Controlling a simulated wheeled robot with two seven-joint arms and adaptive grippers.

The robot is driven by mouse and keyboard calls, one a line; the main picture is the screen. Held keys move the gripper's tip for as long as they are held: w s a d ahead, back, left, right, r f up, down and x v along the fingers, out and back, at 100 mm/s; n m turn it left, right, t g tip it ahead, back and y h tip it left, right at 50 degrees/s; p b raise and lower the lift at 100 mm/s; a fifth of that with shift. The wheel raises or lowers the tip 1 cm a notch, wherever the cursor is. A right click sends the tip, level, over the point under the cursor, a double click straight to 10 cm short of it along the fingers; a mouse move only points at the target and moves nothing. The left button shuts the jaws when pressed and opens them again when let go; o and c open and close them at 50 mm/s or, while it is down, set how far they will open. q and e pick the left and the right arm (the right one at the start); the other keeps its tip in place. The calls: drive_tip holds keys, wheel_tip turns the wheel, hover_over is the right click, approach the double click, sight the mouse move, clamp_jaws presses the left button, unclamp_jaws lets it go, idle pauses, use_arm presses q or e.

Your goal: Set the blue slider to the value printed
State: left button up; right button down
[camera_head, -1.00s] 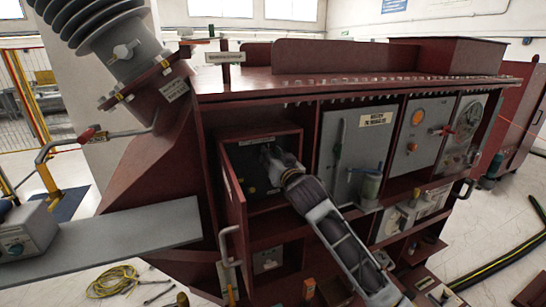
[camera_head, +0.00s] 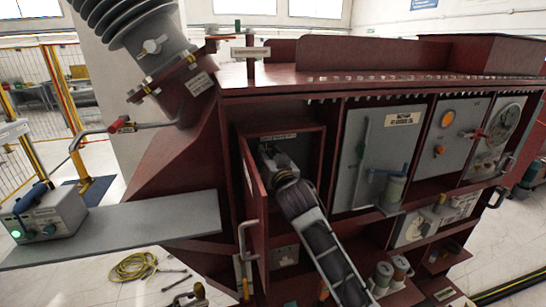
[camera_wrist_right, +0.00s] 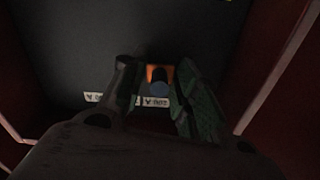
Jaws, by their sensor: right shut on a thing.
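The blue slider (camera_wrist_right: 160,89) shows as a small dark blue knob in front of an orange block (camera_wrist_right: 158,73) in the right wrist view. My right gripper (camera_wrist_right: 157,92) has one finger on each side of it and is shut on it; the dim light hides the exact contact. White printed labels (camera_wrist_right: 156,102) sit just below, partly covered by the fingers and only partly readable. In the head view, my right gripper (camera_head: 268,158) reaches into the open compartment (camera_head: 314,152) of the dark red cabinet, and the slider is hidden there. My left gripper is not in view.
The open compartment door (camera_head: 254,195) stands left of my right arm. A grey panel with a handle (camera_head: 350,150) lies to the right. A grey box with a blue lever (camera_head: 45,217) stands on the grey shelf (camera_head: 150,225) at left. Yellow cable (camera_head: 133,267) lies on the floor.

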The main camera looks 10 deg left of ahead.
drive_tip(key=shift+s+a, duration=0.1)
drive_tip(key=shift+a, duration=0.05)
drive_tip(key=c, duration=1.4)
unclamp_jaws()
drive_tip(key=shift+a, duration=0.1)
drive_tip(key=shift+s, duration=0.1)
drive_tip(key=shift+v, duration=5.95)
drive_tip(key=shift+f, duration=0.15)
